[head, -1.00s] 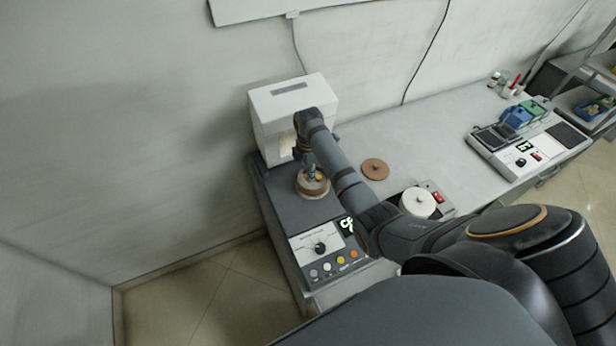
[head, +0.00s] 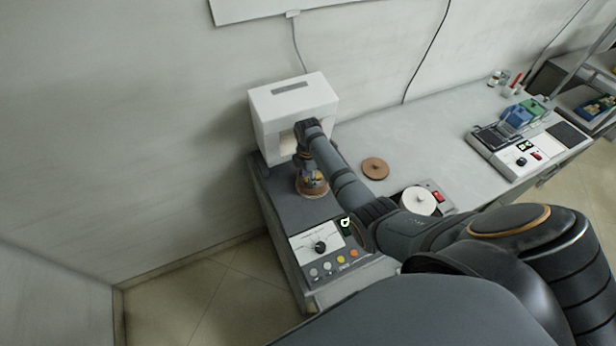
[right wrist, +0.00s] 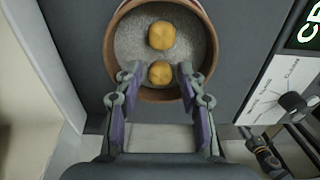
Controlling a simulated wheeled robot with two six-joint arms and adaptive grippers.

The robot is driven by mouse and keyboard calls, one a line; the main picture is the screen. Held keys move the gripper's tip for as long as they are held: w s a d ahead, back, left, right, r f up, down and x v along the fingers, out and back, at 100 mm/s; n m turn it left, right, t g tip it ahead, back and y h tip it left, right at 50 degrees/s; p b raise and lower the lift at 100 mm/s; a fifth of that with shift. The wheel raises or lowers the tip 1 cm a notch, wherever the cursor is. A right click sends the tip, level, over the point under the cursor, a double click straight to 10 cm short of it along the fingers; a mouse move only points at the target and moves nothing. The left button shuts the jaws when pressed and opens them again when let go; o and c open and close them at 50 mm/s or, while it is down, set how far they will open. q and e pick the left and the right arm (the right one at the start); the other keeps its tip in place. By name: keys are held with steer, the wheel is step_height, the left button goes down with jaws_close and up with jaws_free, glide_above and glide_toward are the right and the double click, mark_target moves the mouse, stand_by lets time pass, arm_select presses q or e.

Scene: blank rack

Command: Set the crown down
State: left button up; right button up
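Two rounded yellow crowns show in the right wrist view, an upper one (right wrist: 162,35) and a lower one (right wrist: 160,73). Both are in a round brown dish (right wrist: 112,40) with a grey grainy bed. My right gripper (right wrist: 161,72) has its fingers on either side of the lower crown, with narrow gaps showing between crown and fingertips. In the head view my right gripper (head: 312,183) is low over the dish and hides much of it. My left gripper is not in view.
The dish is on a dark-topped unit with a dial panel (head: 320,246), in front of a white box (head: 288,105). A brown disc (head: 375,168) and a white round piece (head: 418,201) are on the bench to the right. A device with blue and green blocks (head: 517,117) is farther right.

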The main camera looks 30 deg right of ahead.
steer(key=shift+r, duration=0.25)
step_height(320, 180, up, 12)
steer(key=b, duration=0.1)
steer(key=shift+b, duration=0.3)
steer(key=shift+s+f, duration=0.1)
steer(key=shift+f, duration=0.1)
